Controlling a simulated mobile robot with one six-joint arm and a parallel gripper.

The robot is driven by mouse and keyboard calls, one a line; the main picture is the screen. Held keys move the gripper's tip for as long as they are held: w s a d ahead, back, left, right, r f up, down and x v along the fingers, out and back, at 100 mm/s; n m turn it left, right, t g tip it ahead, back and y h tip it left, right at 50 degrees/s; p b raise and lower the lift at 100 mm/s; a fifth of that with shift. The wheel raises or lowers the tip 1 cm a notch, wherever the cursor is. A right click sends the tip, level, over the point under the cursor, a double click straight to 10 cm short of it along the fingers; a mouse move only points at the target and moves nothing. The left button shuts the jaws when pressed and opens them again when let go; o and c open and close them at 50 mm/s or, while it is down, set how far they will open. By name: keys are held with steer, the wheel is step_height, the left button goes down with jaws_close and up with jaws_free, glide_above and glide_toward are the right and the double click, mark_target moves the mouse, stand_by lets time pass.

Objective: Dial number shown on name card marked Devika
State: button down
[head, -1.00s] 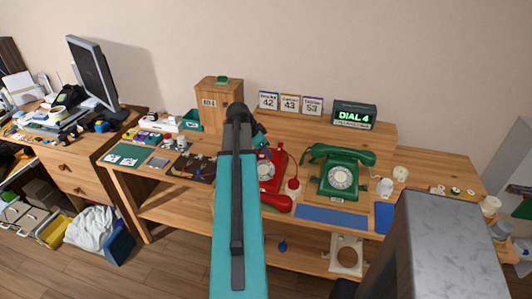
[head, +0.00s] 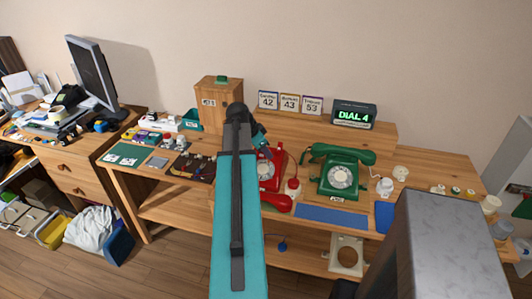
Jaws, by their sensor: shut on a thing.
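Three name cards stand along the back of the desk: a left card reading 42 (head: 268,101), a middle card reading 43 (head: 289,103) and a right card reading 53 (head: 312,105). Their names are too small to read surely. A display (head: 354,115) reads DIAL 4. A red dial phone (head: 276,166) sits in the middle, its dial partly hidden by my arm; a red handset (head: 276,202) lies at its front. A green dial phone (head: 338,178) sits to its right with its handset on top. My gripper (head: 261,144) is shut at the red phone's upper left; its fingertips and what they hold are hidden.
A wooden box (head: 212,108) stands behind my arm on the left. A blue mat (head: 331,217) lies in front of the green phone. A small red-topped item (head: 293,184) stands between the phones. White cups (head: 384,187) are right of the green phone.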

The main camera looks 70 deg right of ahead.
steer(key=shift+d+f+b, duration=0.2)
steer(key=shift+f+b, duration=0.1)
steer(key=shift+f, duration=0.1)
stand_by(0.4)
steer(key=shift+s+a, duration=0.15)
stand_by(0.4)
steer(key=shift+s+a+f, duration=0.15)
steer(key=shift+s+a, duration=0.1)
steer(key=shift+s, duration=0.1)
steer(key=shift+s, duration=0.1)
